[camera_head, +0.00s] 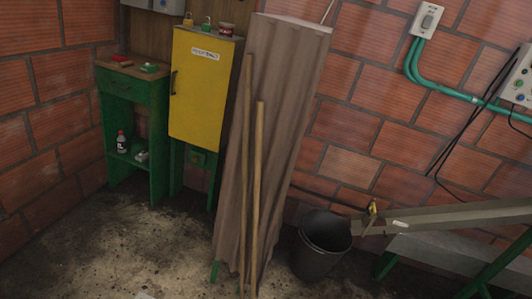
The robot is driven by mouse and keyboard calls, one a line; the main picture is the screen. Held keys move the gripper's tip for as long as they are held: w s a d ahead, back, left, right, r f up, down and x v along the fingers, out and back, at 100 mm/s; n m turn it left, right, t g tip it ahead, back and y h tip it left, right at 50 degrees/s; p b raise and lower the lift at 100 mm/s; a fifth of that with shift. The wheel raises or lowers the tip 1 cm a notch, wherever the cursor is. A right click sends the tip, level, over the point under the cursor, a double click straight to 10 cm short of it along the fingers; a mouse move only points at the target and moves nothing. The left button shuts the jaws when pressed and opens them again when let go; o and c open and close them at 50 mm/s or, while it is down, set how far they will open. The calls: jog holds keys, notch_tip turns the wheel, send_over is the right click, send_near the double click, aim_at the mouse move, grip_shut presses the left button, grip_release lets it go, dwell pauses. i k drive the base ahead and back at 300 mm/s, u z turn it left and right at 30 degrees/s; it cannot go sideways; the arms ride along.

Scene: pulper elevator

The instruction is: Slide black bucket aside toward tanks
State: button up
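The black bucket (318,249) stands upright on the floor at the lower middle right. It is against the right side of a tall grey-brown corrugated panel (279,110). The end of a sloping grey chute (445,217) reaches over the bucket's right rim. The bucket's mouth faces up and its inside looks dark, so I cannot tell what it holds. My gripper is not in view. No tanks can be made out in this view.
Two wooden poles (257,190) lean on the panel. A yellow cabinet (199,90) and a green shelf unit (134,115) stand at the left. Green legs (497,266) stand under the chute at the right. The stained floor (130,245) is open at the lower left.

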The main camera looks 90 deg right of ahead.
aim_at(324, 238)
jog(key=z, duration=0.15)
jog(key=i, duration=0.1)
jog(key=z, duration=2.8)
jog(key=k, duration=0.9)
jog(key=z, duration=0.2)
jog(key=i, duration=0.9)
jog(key=u, duration=0.15)
